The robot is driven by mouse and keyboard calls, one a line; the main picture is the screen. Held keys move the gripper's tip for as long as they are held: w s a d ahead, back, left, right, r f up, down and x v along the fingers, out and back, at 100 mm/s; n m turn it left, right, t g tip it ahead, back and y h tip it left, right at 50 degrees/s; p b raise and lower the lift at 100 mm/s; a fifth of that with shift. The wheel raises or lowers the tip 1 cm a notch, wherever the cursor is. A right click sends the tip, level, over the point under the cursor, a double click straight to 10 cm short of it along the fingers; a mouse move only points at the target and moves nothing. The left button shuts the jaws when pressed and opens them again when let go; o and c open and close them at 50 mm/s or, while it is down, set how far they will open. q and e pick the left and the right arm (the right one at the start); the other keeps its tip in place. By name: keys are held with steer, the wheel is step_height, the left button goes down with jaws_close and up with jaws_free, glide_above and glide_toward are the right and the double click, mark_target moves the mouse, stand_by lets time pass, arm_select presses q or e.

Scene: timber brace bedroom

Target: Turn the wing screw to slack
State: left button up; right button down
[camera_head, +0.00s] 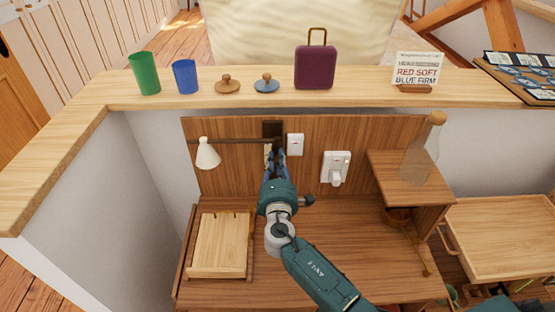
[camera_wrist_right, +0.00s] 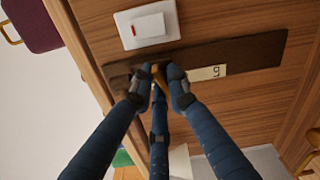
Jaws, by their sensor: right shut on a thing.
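My right gripper (camera_head: 273,155) reaches to the wooden back panel (camera_head: 240,140), at a dark upright plate (camera_head: 272,127). In the right wrist view its blue fingers (camera_wrist_right: 160,84) are closed around a small brass wing screw (camera_wrist_right: 159,75) in front of the dark plate (camera_wrist_right: 250,56). The fingers hide most of the screw, so its exact angle cannot be told. A pale label (camera_wrist_right: 208,73) with dark marks sits on the plate beside the fingertips. My left gripper is not in view.
A white switch (camera_head: 295,144) is close right of the gripper, and a socket with a plug (camera_head: 336,168) is further right. A glass bottle (camera_head: 422,150) stands on a side shelf. A wooden stand (camera_head: 220,245) is at left. Cups and a purple case (camera_head: 315,68) line the ledge above.

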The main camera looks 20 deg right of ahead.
steer(key=shift+a+r+n, duration=0.1)
steer(key=shift+r+n, duration=0.05)
steer(key=shift+n, duration=0.45)
steer(key=c, duration=2)
jaws_free()
steer(key=shift+s, duration=0.1)
steer(key=v, duration=1.1)
steer(key=shift+s, duration=0.35)
steer(key=shift+a, duration=0.15)
